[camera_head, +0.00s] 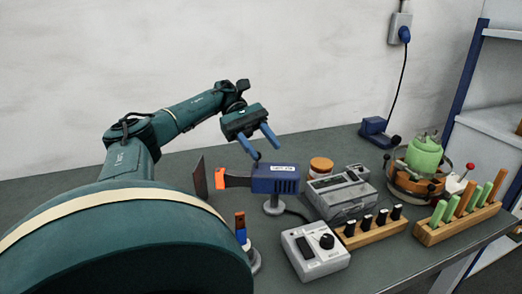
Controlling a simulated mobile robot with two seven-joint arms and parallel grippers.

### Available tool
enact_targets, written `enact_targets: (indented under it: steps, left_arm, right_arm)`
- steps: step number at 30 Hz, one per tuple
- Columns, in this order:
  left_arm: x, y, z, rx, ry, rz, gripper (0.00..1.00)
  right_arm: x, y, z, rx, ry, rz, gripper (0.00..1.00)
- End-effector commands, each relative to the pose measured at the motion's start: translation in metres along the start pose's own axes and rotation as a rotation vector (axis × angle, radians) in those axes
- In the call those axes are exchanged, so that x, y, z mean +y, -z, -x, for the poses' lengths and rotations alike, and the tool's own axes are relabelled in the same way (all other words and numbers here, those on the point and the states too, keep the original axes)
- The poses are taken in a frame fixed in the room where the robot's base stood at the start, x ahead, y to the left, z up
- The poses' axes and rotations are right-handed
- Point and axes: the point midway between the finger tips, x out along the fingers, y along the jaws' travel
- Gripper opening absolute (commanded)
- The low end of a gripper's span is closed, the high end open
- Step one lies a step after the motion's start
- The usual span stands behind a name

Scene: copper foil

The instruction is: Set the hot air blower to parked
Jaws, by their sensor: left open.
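The hot air blower (276,185) is a blue box with a white label on its front, standing on a short post with a round grey foot. The label's text is too small to read. My right gripper is not in view.
A white control box with a black knob (326,241) stands in front. A grey device (341,194), an orange jar (321,167), wooden racks (458,222) and a green pot (424,156) crowd the right.

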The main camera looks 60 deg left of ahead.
Motion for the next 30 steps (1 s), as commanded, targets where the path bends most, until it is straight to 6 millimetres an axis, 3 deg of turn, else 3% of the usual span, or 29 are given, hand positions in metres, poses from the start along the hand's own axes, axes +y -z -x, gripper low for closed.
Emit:
enact_targets:
  steps: [1, 3, 9, 30]
  left_arm:
    - [0.004, -0.018, 0.008, 0.001, -0.001, -0.002, 0.43]
    - [0.006, -0.028, 0.012, 0.0, -0.001, -0.001, 0.43]
    - [0.01, -0.046, 0.019, 0.0, 0.0, 0.001, 0.43]
    - [0.01, -0.048, 0.02, 0.0, 0.0, 0.001, 0.43]
  right_arm:
    - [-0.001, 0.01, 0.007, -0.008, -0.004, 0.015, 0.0]
    - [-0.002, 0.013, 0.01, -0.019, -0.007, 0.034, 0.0]
    - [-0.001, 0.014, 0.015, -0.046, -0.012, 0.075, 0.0]
    - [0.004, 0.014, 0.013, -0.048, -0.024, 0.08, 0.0]
